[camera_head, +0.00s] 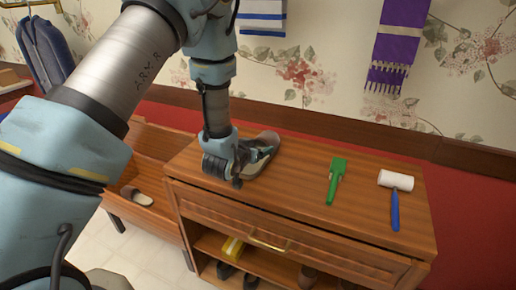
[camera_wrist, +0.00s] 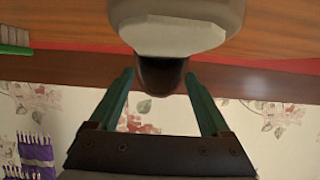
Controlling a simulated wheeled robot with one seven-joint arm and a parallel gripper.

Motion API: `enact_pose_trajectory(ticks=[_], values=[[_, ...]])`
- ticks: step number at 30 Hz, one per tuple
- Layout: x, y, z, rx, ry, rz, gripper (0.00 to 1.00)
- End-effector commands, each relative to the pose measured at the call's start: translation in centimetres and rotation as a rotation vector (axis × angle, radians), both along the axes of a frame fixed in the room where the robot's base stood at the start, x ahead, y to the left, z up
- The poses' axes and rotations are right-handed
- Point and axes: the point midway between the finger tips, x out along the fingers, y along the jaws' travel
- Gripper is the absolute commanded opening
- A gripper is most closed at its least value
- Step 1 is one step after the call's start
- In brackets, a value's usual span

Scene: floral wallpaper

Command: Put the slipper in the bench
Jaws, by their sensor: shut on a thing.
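A grey slipper with a dark opening (camera_head: 264,147) is at the back left of the wooden cabinet's top (camera_head: 300,180). My gripper (camera_head: 238,166) is shut on the slipper's near end; whether the slipper touches the top or is just above it, I cannot tell. In the wrist view the slipper (camera_wrist: 180,35) shows pale and rounded between the two teal fingers of my gripper (camera_wrist: 160,78). A wooden bench (camera_head: 155,142) with an open inside stands at the left of the cabinet.
A green brush (camera_head: 336,180) and a lint roller with blue handle (camera_head: 395,205) lie on the cabinet top to the right. The cabinet's drawer (camera_head: 270,235) is shut; shoes stand on the shelf below. Coats (camera_head: 45,50) and a purple scarf (camera_head: 395,45) hang behind.

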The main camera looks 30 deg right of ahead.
Motion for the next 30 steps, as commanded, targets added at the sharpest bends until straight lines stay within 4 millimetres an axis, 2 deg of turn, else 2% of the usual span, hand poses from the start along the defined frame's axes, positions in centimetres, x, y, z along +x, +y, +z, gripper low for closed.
enact_pose_trajectory(ticks=[3,15,16,20,30], values=[[0.01,0.0,-0.76,-0.001,-0.001,0.0,0.19],[0.04,0.01,-1.32,-0.001,-0.001,0.001,0.19],[0.03,0.02,-1.18,-0.001,-0.001,0.001,0.85],[0.03,0.03,-1.15,-0.001,-0.001,0.001,0.99],[0.01,0.01,-0.64,-0.001,-0.001,0.001,1.0]])
